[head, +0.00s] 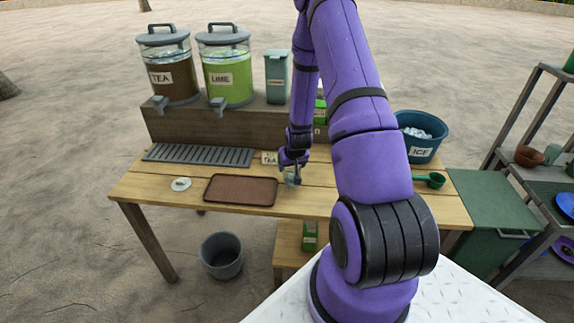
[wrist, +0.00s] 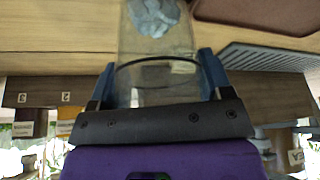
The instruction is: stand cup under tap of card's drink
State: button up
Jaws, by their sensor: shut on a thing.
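My gripper (head: 291,170) is shut on a clear cup (head: 291,180) over the table, right of the brown tray. In the wrist view my gripper's blue fingers (wrist: 158,72) clasp the cup (wrist: 150,88) on both sides, and pale lumps like ice show in it. Whether the cup touches the table I cannot tell. A card reading TEA (head: 269,158) stands at the back of the table. The TEA dispenser (head: 168,72) with brown drink and the LIME dispenser (head: 225,78) with green drink stand on a raised shelf. The TEA tap (head: 160,103) and LIME tap (head: 219,105) hang over a grey grate (head: 198,155).
A brown tray (head: 240,190) and a small white disc (head: 181,184) lie in front of the grate. A blue ICE tub (head: 421,150) and green scoop (head: 432,180) are at the right. A bin (head: 277,78) stands beside the dispensers. The grate is clear.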

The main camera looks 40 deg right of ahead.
jog(key=shift+f, duration=0.9)
jog(key=shift+f, duration=0.15)
jog(key=o, duration=1)
jog(key=shift+c, duration=0.2)
